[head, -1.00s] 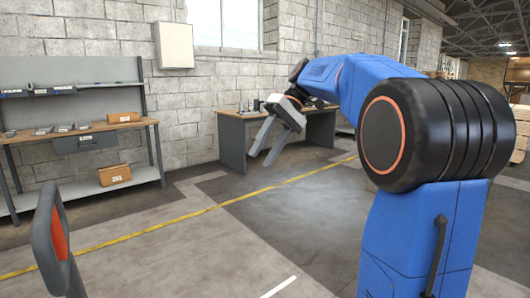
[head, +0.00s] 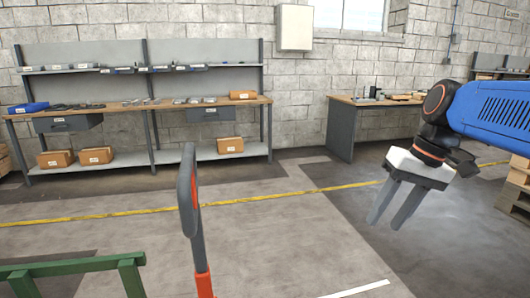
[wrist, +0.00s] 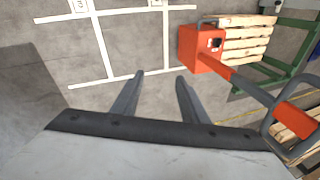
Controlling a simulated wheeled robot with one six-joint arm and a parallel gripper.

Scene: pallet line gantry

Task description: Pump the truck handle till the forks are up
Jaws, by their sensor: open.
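The truck handle (head: 189,200) stands upright left of centre in the head view, a grey loop on an orange shaft. In the wrist view, the handle (wrist: 258,93) slants from the orange truck body (wrist: 203,48) to its grey loop at the right edge. My gripper (head: 385,222) is open, empty and tilted downward, to the right of the handle and apart from it. In the wrist view, my gripper (wrist: 160,78) points at bare floor, with the truck on the right. The forks cannot be made out.
A wooden pallet (wrist: 247,38) lies beside the truck body. A green frame (head: 75,264) is at lower left. Shelving benches with boxes (head: 128,160) and a desk (head: 342,130) line the wall. More pallets (head: 518,198) stand at right. The floor between is clear.

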